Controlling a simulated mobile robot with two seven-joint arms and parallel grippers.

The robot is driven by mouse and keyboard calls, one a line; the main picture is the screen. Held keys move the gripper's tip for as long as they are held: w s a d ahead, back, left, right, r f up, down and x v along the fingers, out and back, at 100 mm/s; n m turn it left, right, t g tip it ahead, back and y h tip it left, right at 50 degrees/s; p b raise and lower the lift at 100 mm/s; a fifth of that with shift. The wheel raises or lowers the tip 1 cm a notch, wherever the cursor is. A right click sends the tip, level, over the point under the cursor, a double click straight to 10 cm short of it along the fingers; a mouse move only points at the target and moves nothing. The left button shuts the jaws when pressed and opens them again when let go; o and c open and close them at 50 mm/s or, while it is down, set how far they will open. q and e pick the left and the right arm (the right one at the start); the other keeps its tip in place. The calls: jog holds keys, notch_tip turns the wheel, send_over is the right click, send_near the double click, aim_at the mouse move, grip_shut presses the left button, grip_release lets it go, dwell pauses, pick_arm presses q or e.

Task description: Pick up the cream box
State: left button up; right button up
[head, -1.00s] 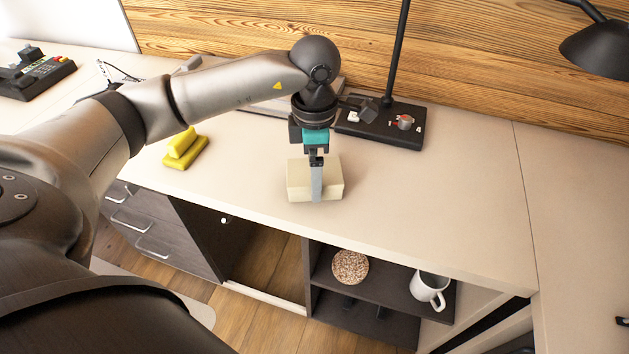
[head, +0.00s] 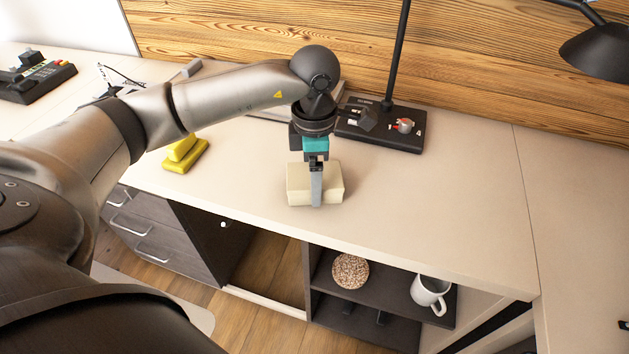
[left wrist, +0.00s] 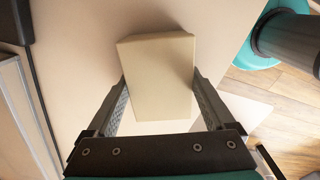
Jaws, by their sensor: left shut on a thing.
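The cream box (head: 299,186) is a small pale block near the front edge of the desk in the head view. My left gripper (head: 316,190) points down over it and is shut on it, with one finger in front of its near face. In the left wrist view the cream box (left wrist: 158,75) sits between the two fingers of my left gripper (left wrist: 160,95). I cannot tell whether the box touches the desk or is slightly above it. My right gripper is not in view.
A yellow object (head: 185,154) lies left of the box on the desk (head: 430,200). A black lamp base (head: 380,128) stands behind. A shelf below holds a round speckled thing (head: 350,271) and a white mug (head: 430,290). The desk to the right is clear.

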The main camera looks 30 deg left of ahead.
pick_arm(q)
jog(key=shift+c, duration=1.3)
jog(key=shift+r, duration=0.2)
